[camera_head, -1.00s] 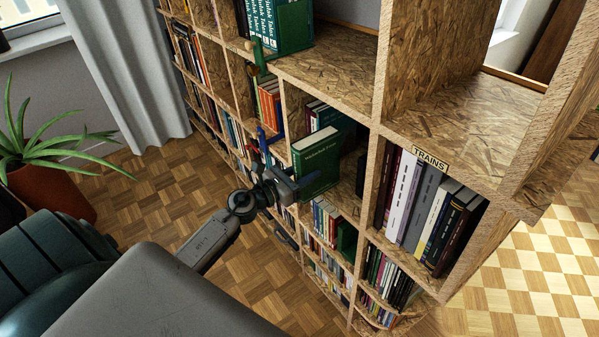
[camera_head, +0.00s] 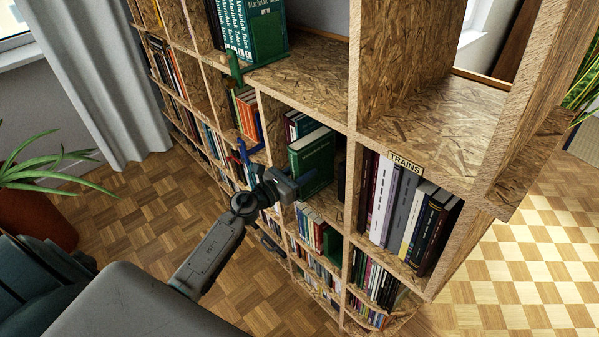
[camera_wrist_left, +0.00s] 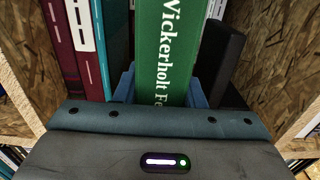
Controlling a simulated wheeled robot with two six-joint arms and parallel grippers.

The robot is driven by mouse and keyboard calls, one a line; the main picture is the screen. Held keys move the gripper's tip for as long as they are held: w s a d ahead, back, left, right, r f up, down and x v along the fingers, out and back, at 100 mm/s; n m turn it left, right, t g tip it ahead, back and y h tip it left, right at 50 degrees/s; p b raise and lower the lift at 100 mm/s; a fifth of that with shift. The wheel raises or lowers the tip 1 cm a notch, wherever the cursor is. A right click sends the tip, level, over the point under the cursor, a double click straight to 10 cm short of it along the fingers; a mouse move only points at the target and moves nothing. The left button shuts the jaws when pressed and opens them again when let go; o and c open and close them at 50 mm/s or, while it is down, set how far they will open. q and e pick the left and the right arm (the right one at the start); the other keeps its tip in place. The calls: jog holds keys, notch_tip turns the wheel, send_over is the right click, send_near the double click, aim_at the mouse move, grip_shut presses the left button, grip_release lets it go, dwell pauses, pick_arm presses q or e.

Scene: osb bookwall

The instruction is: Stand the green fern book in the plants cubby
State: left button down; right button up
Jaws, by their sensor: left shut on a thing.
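The green fern book (camera_head: 312,158) is upright inside the cubby left of the one labelled TRAINS. My left gripper (camera_head: 300,183) is shut on its spine end at the cubby's front. In the left wrist view the green spine (camera_wrist_left: 162,50), with white lettering reading "Vickerholt Fe", stands between my blue fingers (camera_wrist_left: 160,88). Dark red and teal books (camera_wrist_left: 75,45) stand to its left and a black upright object (camera_wrist_left: 225,62) to its right. The cubby's shelf (camera_head: 328,208) shows at the front. I see no readable label on this cubby. My right gripper is not in view.
The TRAINS cubby (camera_head: 405,163) to the right holds several books. A green bookend-like piece (camera_head: 235,68) and a blue one (camera_head: 244,152) stick out at the shelf front, left of the cubby. A potted plant (camera_head: 40,215) stands on the floor at left.

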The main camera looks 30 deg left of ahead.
pick_arm(q)
jog(key=shift+f, duration=0.1)
dwell(0.5)
jog(key=c, duration=0.9)
grip_release()
jog(key=shift+o, duration=0.3)
jog(key=shift+s+f, duration=0.1)
jog(key=b+v, duration=0.4)
jog(key=v, duration=0.6)
jog(key=shift+s+b, duration=0.3)
jog(key=shift+a, duration=0.15)
